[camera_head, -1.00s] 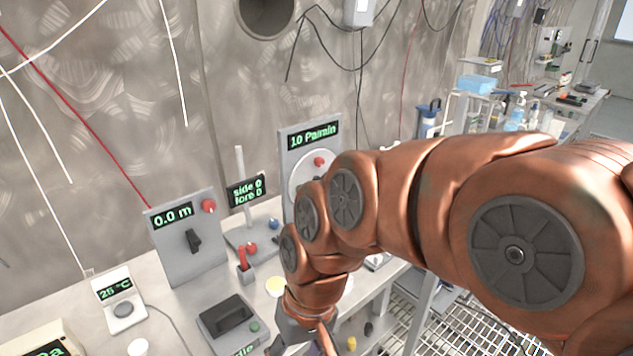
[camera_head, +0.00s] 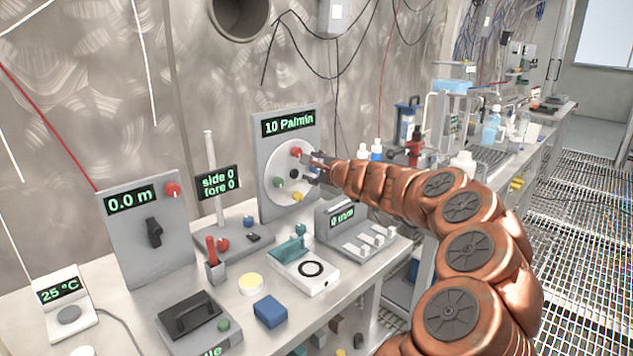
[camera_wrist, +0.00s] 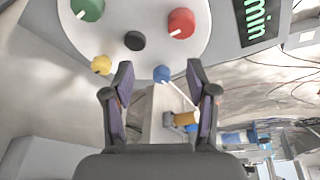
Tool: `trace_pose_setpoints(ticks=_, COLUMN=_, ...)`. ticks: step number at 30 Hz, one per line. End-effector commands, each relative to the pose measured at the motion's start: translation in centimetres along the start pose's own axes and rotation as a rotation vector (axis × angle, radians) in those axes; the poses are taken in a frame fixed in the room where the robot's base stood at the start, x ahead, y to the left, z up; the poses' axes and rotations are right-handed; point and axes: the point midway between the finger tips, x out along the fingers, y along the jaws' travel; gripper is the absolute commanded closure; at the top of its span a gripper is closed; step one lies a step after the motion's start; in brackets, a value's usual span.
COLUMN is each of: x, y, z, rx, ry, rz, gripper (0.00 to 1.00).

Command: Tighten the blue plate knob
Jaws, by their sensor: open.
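A round white plate (camera_head: 284,160) on a grey upright panel carries red, green, yellow, black and blue knobs. In the wrist view, the blue knob (camera_wrist: 161,74) sits at the plate's edge, with a white pointer slanting down to the right. My gripper (camera_wrist: 160,85) is open, its two dark fingers to either side of the blue knob in the picture. I cannot tell whether they touch it. In the head view, my gripper (camera_head: 311,168) is at the plate's right side and mostly hides the blue knob.
The panel display (camera_head: 288,123) reads 10 Pa/min. The red knob (camera_wrist: 181,23), black knob (camera_wrist: 134,40) and yellow knob (camera_wrist: 101,64) are close by. A grey box with white switches (camera_head: 355,235) stands below my arm. A post with a display (camera_head: 218,183) stands left of the panel.

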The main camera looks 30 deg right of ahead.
Motion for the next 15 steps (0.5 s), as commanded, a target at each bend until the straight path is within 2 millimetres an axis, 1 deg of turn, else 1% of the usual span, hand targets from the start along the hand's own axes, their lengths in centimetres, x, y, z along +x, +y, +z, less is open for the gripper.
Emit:
trace_pose_setpoints(ticks=1, x=0.2, y=0.3, z=-2.2, rx=0.032, ry=0.034, rz=-0.011, gripper=0.42)
trace_pose_setpoints(ticks=3, x=0.3, y=0.3, z=-4.1, rx=0.063, ry=0.069, rz=-0.023, gripper=0.42)
trace_pose_setpoints(ticks=5, x=0.3, y=0.3, z=-5.0, rx=0.078, ry=0.085, rz=-0.029, gripper=0.42)
trace_pose_setpoints(ticks=7, x=0.5, y=0.2, z=-5.5, rx=0.087, ry=0.094, rz=-0.032, gripper=0.42)
trace_pose_setpoints(ticks=11, x=1.1, y=0.1, z=-5.6, rx=0.086, ry=0.096, rz=-0.032, gripper=0.42)
trace_pose_setpoints(ticks=15, x=2.4, y=0.1, z=-5.5, rx=0.086, ry=0.092, rz=-0.031, gripper=0.42)
